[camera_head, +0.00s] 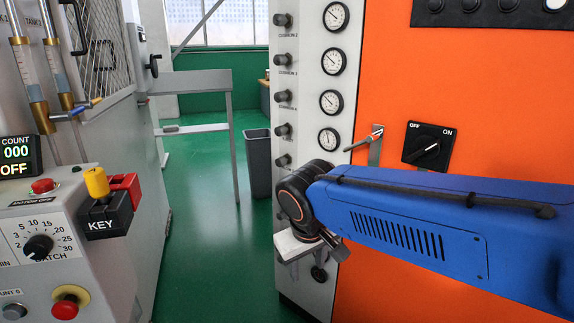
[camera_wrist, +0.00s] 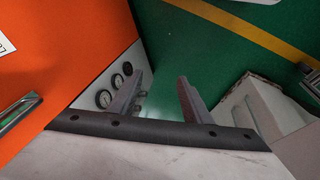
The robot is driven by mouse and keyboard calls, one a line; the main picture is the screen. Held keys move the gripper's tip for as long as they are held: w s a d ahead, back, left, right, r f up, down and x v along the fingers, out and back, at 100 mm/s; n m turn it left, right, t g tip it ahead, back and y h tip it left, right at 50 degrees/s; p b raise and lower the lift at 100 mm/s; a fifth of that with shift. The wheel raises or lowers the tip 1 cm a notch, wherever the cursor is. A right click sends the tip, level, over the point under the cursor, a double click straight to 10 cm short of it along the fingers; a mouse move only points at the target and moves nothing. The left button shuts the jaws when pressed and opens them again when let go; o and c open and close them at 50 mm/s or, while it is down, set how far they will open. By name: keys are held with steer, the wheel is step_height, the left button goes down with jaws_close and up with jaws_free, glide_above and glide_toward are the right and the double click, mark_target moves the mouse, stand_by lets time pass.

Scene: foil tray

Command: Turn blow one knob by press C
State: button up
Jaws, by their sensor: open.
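A white panel on the orange machine carries a column of small black knobs (camera_head: 283,95) beside round gauges (camera_head: 331,102). Their printed labels are too small to read surely, and no label reading blow one is legible. A larger black OFF/ON knob (camera_head: 427,147) sits on the orange face. My gripper (camera_head: 303,268) hangs in front of the lower white panel, below the gauges. My arm hides part of that panel. In the wrist view my gripper (camera_wrist: 157,92) is open, its two fingers apart with nothing between them. Several gauges (camera_wrist: 103,98) show just left of the left finger.
A grey control console (camera_head: 100,215) with a dial, buttons and a yellow-red KEY switch stands at left. A grey bin (camera_head: 258,165) and a grey table (camera_head: 190,82) stand behind. A metal handle (camera_head: 375,145) juts from the orange face. The green floor (camera_head: 215,250) between the machines is clear.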

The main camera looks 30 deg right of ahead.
steer(key=w+d+r+m+g+h, duration=0.2)
steer(key=w+d+h, duration=0.3)
steer(key=w, duration=0.2)
steer(key=m+t+h, duration=0.2)
steer(key=t+h, duration=0.3)
steer(key=h, duration=0.5)
glide_toward(278, 163)
steer(key=x, duration=1.1)
steer(key=shift+w+d, duration=0.1)
steer(key=c, duration=1)
steer(key=shift+c, duration=0.2)
